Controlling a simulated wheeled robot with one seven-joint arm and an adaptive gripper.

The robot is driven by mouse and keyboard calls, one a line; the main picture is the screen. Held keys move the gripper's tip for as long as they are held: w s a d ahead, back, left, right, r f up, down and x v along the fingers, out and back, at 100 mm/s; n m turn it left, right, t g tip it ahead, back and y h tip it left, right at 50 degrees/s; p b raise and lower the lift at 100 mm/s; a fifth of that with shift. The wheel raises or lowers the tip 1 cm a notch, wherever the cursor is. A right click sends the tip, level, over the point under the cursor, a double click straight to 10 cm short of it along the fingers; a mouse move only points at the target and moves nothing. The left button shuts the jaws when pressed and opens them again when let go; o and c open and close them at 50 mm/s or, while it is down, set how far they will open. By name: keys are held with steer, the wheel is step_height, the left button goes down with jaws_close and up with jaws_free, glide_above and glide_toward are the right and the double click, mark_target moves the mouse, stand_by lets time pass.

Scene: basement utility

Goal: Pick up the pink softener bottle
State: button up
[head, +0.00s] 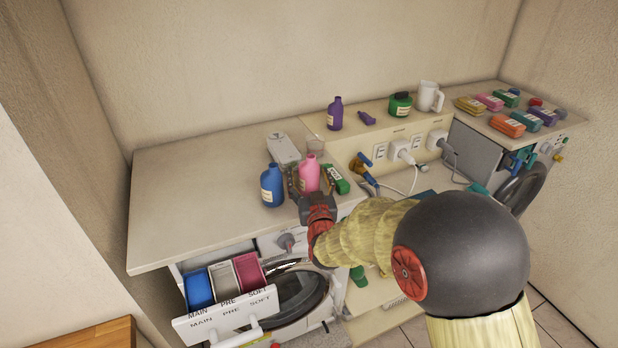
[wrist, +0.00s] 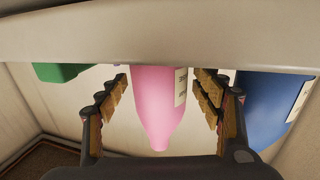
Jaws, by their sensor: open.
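The pink softener bottle (head: 309,172) stands upright on the counter beside a blue bottle (head: 271,186). My gripper (head: 307,188) is open at the pink bottle, low on its body. In the wrist view, the pink bottle (wrist: 158,105) appears neck-down, between the two spread fingers of my gripper (wrist: 160,88). A gap shows between the bottle and the left finger; the right finger is close to its pale label, and I cannot tell if it touches. The blue bottle (wrist: 262,105) is outside the right finger.
A green box (head: 335,178) lies close to the right of the pink bottle, and a white carton (head: 283,149) is behind. The raised ledge (head: 358,137) holds a purple bottle (head: 335,114). An open detergent drawer (head: 224,284) juts out below. The counter's left part is clear.

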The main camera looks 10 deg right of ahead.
steer(key=shift+c, duration=0.6)
steer(key=c, duration=1.3)
